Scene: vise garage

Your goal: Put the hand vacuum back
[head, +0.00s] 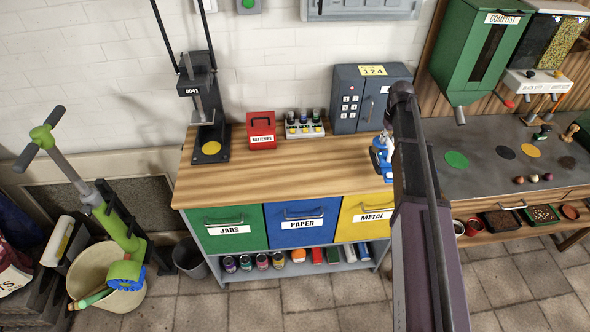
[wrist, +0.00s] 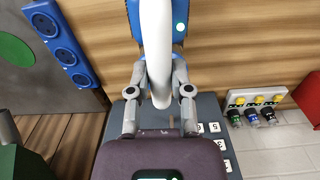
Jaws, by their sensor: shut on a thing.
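The hand vacuum has a white curved handle (wrist: 155,45) and a blue body with a small lit light, seen at the top of the wrist view. My gripper (wrist: 160,95) is shut on the white handle. In the head view my gripper (head: 390,138) is over the right end of the wooden bench, mostly behind my arm. Only small blue and white parts show there. A blue strip with round sockets (wrist: 64,42) lies at the bench's right edge, beside the vacuum. I cannot tell whether the vacuum touches the bench.
The wooden bench (head: 255,182) holds a grey keypad safe (head: 346,100), a red batteries box (head: 261,130) and a rack of small bottles (head: 304,126). A grey counter (head: 482,145) with coloured discs adjoins on the right. The bench's middle front is clear.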

